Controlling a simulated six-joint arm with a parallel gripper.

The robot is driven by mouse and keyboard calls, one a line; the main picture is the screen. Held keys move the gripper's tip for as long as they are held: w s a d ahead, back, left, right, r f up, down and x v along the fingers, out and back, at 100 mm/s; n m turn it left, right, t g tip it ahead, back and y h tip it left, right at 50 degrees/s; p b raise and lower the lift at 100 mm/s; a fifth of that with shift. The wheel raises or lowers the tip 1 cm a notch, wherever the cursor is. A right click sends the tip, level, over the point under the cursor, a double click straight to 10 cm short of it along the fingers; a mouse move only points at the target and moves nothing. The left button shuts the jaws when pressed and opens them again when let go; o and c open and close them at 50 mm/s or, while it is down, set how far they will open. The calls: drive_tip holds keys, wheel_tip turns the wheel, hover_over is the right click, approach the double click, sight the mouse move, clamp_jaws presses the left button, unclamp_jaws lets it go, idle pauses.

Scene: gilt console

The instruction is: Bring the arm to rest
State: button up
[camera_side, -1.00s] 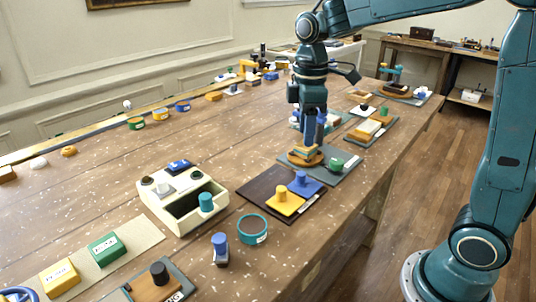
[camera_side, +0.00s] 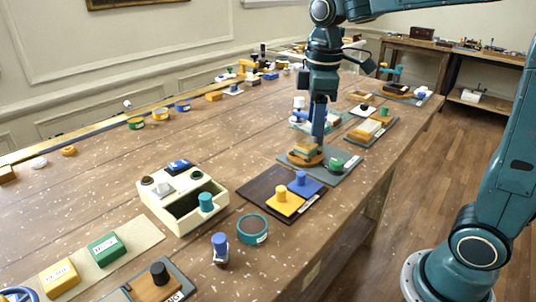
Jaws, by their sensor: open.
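My gripper (camera_side: 317,143) points straight down over the right middle of the long wooden table (camera_side: 120,195). It is open. Its tips are close to a tan and orange wooden piece (camera_side: 303,156) that sits on a grey board (camera_side: 345,171). From this side I cannot tell the exact gap between the fingertips and the piece. A green knob (camera_side: 336,164) stands on the same board, just to the right.
In front lie a dark board (camera_side: 261,187) with a yellow block (camera_side: 285,203) and a blue block (camera_side: 307,187), a cream box (camera_side: 168,211) and a teal round dish (camera_side: 252,230). More boards with blocks (camera_side: 370,130) stand behind. The table's left middle is mostly clear.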

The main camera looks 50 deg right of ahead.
drive_tip(key=s+a+f+m+t, duration=0.1)
drive_tip(key=s+m+t, duration=0.4)
drive_tip(key=s, duration=1.1)
drive_tip(key=m, duration=0.3)
drive_tip(key=shift+s+a, duration=0.15)
drive_tip(key=shift+s, duration=0.1)
drive_tip(key=shift+f, duration=0.1)
idle(0.6)
